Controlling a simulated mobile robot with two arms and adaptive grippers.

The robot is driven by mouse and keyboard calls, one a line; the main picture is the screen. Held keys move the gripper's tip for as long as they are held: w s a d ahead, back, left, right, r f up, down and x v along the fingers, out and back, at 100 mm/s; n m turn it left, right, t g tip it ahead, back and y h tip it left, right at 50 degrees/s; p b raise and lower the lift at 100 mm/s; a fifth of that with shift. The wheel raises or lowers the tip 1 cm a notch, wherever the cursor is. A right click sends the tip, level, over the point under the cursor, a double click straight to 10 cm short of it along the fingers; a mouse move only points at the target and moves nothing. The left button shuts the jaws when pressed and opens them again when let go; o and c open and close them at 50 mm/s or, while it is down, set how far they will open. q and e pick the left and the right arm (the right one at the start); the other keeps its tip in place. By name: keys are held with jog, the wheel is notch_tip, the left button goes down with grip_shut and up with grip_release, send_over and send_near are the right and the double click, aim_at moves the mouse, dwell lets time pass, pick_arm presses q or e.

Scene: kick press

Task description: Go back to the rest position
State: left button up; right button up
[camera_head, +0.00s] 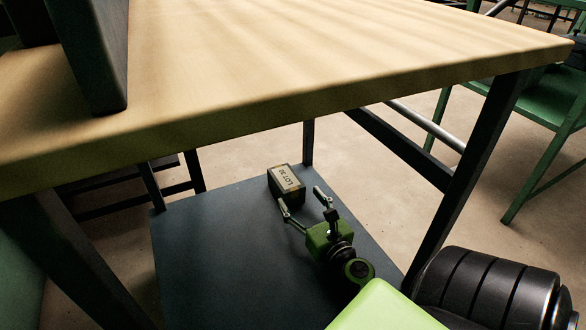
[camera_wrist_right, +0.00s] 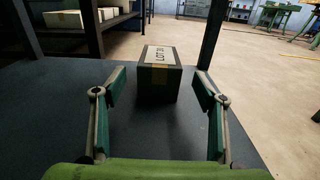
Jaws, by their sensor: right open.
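My right gripper (camera_head: 305,202) is open and empty, low over the dark lower shelf (camera_head: 215,250) under the wooden table. A small dark box labelled "LOT 30" (camera_head: 287,184) sits on that shelf, just ahead of the fingertips. In the right wrist view, the box (camera_wrist_right: 160,82) stands beyond and between the two spread fingers (camera_wrist_right: 160,88), with a gap to each finger. Its label and a yellow-brown strip face up and toward me. My left gripper is not in view.
The wooden tabletop (camera_head: 300,60) overhangs the shelf, and dark table legs (camera_head: 470,160) stand at its sides. A dark upright block (camera_head: 95,60) is on the tabletop at left. A green frame (camera_head: 560,105) stands at right. In the wrist view, shelving (camera_wrist_right: 90,30) with boxes is behind.

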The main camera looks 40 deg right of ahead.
jog(key=shift+v, duration=1.05)
